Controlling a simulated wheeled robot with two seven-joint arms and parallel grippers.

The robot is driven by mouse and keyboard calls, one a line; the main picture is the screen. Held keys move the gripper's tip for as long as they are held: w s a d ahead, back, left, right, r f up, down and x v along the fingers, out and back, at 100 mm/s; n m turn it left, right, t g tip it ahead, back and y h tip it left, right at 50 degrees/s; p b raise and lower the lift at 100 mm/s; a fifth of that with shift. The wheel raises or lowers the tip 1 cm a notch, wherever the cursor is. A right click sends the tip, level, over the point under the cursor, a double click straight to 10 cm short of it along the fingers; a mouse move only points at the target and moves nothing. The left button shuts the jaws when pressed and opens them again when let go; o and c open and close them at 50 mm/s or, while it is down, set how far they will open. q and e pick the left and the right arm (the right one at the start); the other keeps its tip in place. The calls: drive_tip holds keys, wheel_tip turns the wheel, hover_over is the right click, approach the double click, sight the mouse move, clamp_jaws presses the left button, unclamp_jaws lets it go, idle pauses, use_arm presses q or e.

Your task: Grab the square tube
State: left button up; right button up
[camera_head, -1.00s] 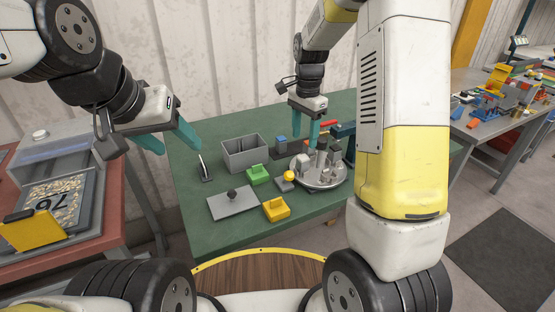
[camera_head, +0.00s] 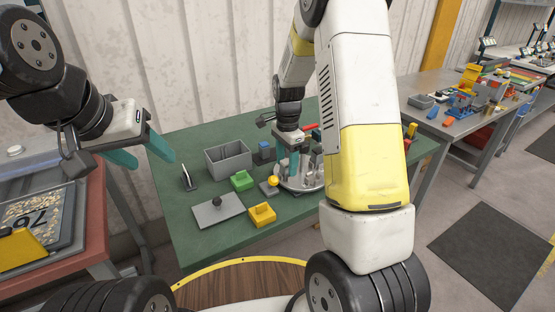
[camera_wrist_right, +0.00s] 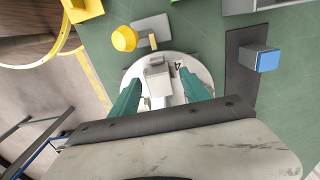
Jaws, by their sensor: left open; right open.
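A round grey turntable plate (camera_head: 285,186) with several upright grey metal pieces stands on the green table, partly hidden behind my right arm. In the right wrist view, a grey block-like piece (camera_wrist_right: 158,84), which may be the square tube, stands on the plate (camera_wrist_right: 178,60) between the fingers. My right gripper (camera_head: 288,166) is open over the plate; its two teal fingers (camera_wrist_right: 160,77) lie on either side of that piece, with visible gaps. I cannot tell how deep they reach. My left gripper (camera_head: 153,162) is open and empty, left of the green table's objects.
On the green table (camera_head: 185,225) are a grey open bin (camera_head: 228,158), a green block (camera_head: 241,181), a yellow block (camera_head: 262,214), a grey plate with a knob (camera_head: 218,210) and a yellow ball (camera_head: 273,181). A blue-topped block (camera_wrist_right: 267,60) stands right of the plate in the wrist view.

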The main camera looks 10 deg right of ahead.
clamp_jaws()
drive_tip(key=shift+r, duration=0.15)
